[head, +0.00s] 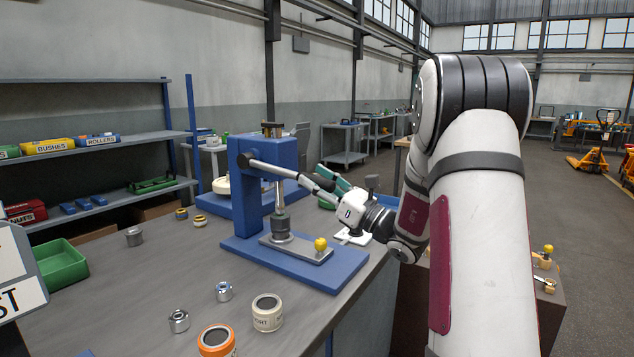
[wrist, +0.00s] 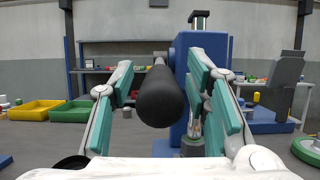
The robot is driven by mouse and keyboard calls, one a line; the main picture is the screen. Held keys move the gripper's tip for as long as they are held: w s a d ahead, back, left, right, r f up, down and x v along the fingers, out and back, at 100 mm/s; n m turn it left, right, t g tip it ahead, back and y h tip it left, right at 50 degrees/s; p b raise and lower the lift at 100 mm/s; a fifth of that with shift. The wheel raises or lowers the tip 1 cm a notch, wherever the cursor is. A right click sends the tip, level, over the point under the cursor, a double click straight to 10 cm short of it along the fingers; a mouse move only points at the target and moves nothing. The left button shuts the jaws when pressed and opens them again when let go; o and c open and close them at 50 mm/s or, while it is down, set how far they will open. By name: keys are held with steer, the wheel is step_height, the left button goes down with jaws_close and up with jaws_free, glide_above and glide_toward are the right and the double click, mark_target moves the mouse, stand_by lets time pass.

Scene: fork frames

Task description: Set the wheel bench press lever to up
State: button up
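The blue bench press (head: 276,160) stands on the bench, with its ram above a grey plate. Its lever (head: 283,172) is a grey rod that runs from the press head rightward and slopes down towards my gripper (head: 332,184). In the wrist view the lever's black grip (wrist: 162,98) points at the camera, between the teal-padded fingers of my gripper (wrist: 163,82). The fingers are open, one on each side of the grip. The right finger looks close to it; I cannot tell whether it touches. In the head view my gripper partly hides the grip's end.
A yellow knob (head: 320,244) sits on the press plate. Metal cylinders and an orange-rimmed can (head: 217,341) stand at the front of the bench (head: 190,270). A green bin (head: 62,266) is at left. Shelves (head: 90,144) stand behind. Open floor lies to the right.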

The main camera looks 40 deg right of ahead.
jaws_close()
steer(key=shift+r, duration=0.15)
